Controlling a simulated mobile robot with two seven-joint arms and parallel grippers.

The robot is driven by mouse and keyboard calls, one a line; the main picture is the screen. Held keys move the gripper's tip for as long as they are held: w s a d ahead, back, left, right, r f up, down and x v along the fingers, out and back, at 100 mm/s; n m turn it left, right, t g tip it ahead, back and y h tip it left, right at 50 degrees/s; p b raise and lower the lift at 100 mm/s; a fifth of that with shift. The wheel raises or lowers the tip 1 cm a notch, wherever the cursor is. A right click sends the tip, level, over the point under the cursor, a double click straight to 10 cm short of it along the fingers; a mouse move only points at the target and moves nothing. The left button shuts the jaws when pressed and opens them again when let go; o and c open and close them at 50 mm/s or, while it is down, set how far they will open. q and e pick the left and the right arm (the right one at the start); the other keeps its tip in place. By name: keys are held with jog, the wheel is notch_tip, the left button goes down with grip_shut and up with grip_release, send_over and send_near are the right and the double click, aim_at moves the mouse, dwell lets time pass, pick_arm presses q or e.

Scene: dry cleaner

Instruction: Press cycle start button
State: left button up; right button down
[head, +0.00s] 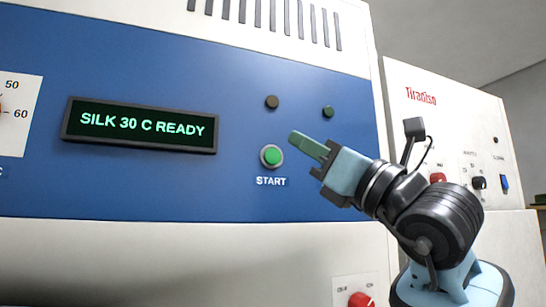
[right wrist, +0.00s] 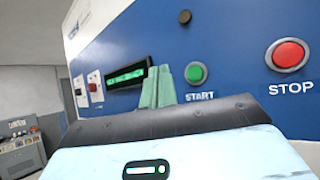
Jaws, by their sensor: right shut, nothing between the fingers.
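The green START button (head: 272,155) sits in a grey ring on the blue panel, with the label START below it. It also shows in the right wrist view (right wrist: 196,73), just right of my fingertips. My right gripper (head: 296,138) is shut and empty, its green fingers pointing left and up, a little above and right of the button in the head view. The gap between fingertips and panel is hard to judge. The display (head: 140,126) reads SILK 30 C READY. My left gripper is not in view.
In the right wrist view a red STOP button (right wrist: 288,55) is right of START. Dark round lamps (head: 272,102) (head: 328,112) sit above START. A red knob (head: 360,300) is on the lower white panel. Another white machine (head: 425,125) stands at right.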

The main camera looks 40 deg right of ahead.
aim_at(272, 156)
jog(key=shift+w+d, duration=0.3)
jog(key=shift+w, duration=0.9)
jog(key=shift+w+d, duration=0.25)
jog(key=shift+w, duration=0.9)
jog(key=shift+w+d, duration=0.3)
jog(key=shift+w, duration=0.9)
jog(key=shift+w, duration=0.2)
jog(key=shift+w+d, duration=0.1)
jog(key=shift+w, duration=0.15)
